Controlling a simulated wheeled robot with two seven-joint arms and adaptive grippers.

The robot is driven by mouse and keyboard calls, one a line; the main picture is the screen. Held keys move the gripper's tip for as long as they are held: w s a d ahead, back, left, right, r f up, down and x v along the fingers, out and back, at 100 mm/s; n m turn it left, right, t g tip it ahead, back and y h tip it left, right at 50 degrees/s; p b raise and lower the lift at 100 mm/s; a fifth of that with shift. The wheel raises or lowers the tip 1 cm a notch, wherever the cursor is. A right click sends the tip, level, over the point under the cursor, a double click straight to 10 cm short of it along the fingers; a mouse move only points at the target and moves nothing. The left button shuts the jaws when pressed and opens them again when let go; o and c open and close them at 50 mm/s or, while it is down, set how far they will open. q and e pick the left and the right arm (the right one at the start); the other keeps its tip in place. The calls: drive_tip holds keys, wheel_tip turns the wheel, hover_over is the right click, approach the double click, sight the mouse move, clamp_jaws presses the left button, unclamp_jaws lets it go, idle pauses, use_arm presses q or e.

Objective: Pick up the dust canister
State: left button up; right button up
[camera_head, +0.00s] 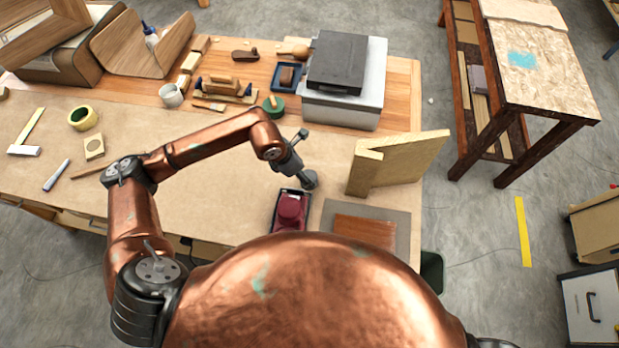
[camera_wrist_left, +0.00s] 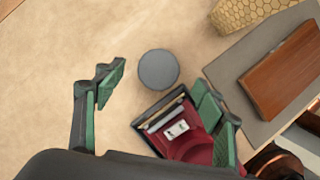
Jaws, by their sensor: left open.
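A round grey canister (camera_wrist_left: 158,69), likely the dust canister, stands on the brown work surface. A dark red tool (camera_wrist_left: 190,137) sits in a black tray beside the canister, partly behind one finger. My right gripper is not in view.
A tan angled block (camera_head: 402,160) stands right of the gripper. A reddish-brown board (camera_head: 365,230) lies on a grey mat (camera_head: 399,215) in front. A grey machine (camera_head: 343,105) and small tools fill the back.

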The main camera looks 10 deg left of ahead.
use_arm(q)
drive_tip(key=p+x, duration=0.1)
drive_tip(key=x, duration=0.3)
drive_tip(key=shift+a+f, duration=0.15)
drive_tip(key=shift+f, duration=0.55)
drive_tip(key=c, duration=1)
drive_tip(key=shift+r, duration=0.15)
